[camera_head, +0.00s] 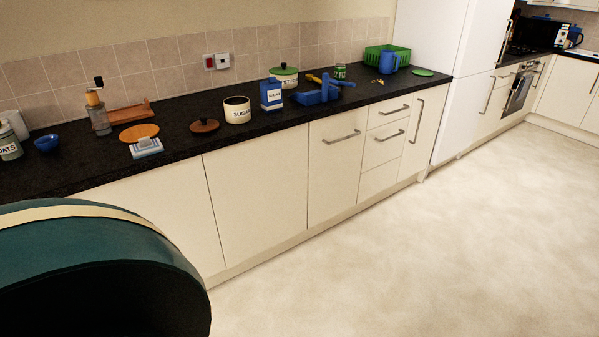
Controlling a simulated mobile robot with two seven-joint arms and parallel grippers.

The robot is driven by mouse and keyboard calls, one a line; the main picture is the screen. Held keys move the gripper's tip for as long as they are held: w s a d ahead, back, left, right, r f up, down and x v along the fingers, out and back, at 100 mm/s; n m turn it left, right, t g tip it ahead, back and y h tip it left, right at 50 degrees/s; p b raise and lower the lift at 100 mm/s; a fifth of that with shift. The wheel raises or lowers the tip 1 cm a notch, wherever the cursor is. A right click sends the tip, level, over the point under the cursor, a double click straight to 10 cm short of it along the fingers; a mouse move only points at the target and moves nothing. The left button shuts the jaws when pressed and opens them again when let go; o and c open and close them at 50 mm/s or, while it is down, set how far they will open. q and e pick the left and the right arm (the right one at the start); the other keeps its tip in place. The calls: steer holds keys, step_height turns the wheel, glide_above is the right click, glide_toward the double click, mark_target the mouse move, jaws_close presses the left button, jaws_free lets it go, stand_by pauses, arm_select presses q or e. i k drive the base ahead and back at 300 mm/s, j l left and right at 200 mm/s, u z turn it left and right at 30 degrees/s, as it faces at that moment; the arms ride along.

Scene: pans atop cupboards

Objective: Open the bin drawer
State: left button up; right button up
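The cream cupboard fronts run under the black worktop in the head view. One tall front (335,165) has a horizontal handle (342,137) near its top and looks like the bin drawer, though no label shows. It is shut, its face flush with its neighbours. To its right is a stack of smaller drawers (383,145) with horizontal handles, also shut. Neither of my grippers is in view.
The worktop (180,128) holds a sugar pot (237,110), a blue tray (318,97), a green basket (387,55) and other items. A narrow front with a vertical handle (416,121) stands further right. Pale floor (420,250) before the cupboards is clear. A large close shape blocks the lower left.

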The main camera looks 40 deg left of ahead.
mark_target(321, 159)
steer(key=u, duration=1.1)
steer(key=i+l, duration=0.3)
steer(key=i, duration=0.15)
steer(key=i+l+z, duration=0.1)
steer(key=i+l, duration=0.55)
steer(key=i, duration=0.2)
steer(key=i+l, duration=0.15)
steer(key=i, duration=0.4)
steer(key=i+l, duration=0.1)
steer(key=i, duration=0.45)
steer(key=i+l+z, duration=0.1)
steer(key=i, duration=0.45)
